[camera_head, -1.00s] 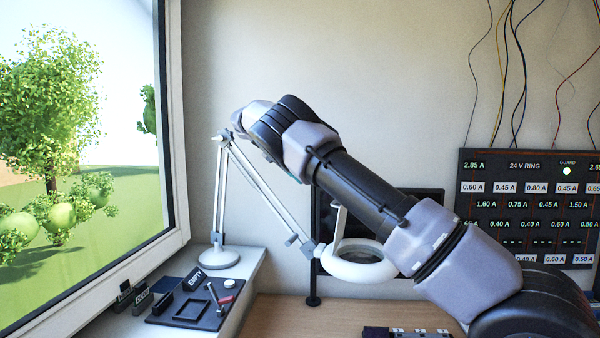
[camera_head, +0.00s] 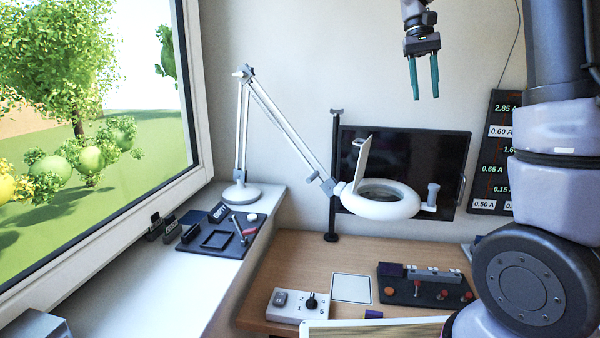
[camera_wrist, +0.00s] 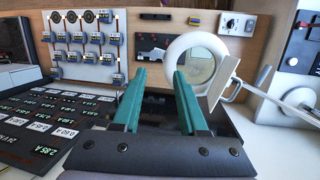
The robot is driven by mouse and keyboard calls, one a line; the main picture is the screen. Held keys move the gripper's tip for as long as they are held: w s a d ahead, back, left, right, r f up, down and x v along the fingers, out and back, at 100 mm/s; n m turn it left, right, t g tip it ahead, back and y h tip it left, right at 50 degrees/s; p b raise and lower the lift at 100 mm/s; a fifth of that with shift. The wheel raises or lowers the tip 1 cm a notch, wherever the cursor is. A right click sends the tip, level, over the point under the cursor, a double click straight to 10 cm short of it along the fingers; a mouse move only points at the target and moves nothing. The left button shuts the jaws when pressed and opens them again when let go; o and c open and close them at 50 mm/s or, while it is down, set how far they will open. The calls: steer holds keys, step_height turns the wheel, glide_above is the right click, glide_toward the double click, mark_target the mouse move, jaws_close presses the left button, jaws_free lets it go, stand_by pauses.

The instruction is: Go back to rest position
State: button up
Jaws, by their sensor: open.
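My gripper (camera_head: 424,78) hangs in the air near the top of the head view, fingers pointing down, in front of the bare wall. Its two green fingers are apart with nothing between them. In the wrist view my gripper (camera_wrist: 160,88) also shows open and empty, with the ring of the magnifier lamp beyond the fingertips. My arm stands upright along the right side of the head view and hides part of the ampere panel (camera_head: 490,170).
The magnifier lamp (camera_head: 383,207) reaches over the wooden desk (camera_head: 290,262) before a dark screen (camera_head: 440,160). A switch box (camera_head: 298,304), a white square (camera_head: 352,288) and a dark block with knobs (camera_head: 425,288) lie on the desk. A tool tray (camera_head: 222,238) sits on the sill.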

steer(key=s+a+f+t+y, duration=0.1)
steer(key=s+t, duration=0.3)
steer(key=s, duration=0.5)
steer(key=s+a+f+m+t+y, duration=0.1)
steer(key=s+a+t, duration=0.3)
steer(key=s, duration=0.6)
steer(key=shift+a+f+m+t+y, duration=0.2)
steer(key=shift+f+m+t+y, duration=0.1)
steer(key=shift+f+t+y, duration=0.4)
steer(key=shift+s+r, duration=0.1)
steer(key=shift+s, duration=0.05)
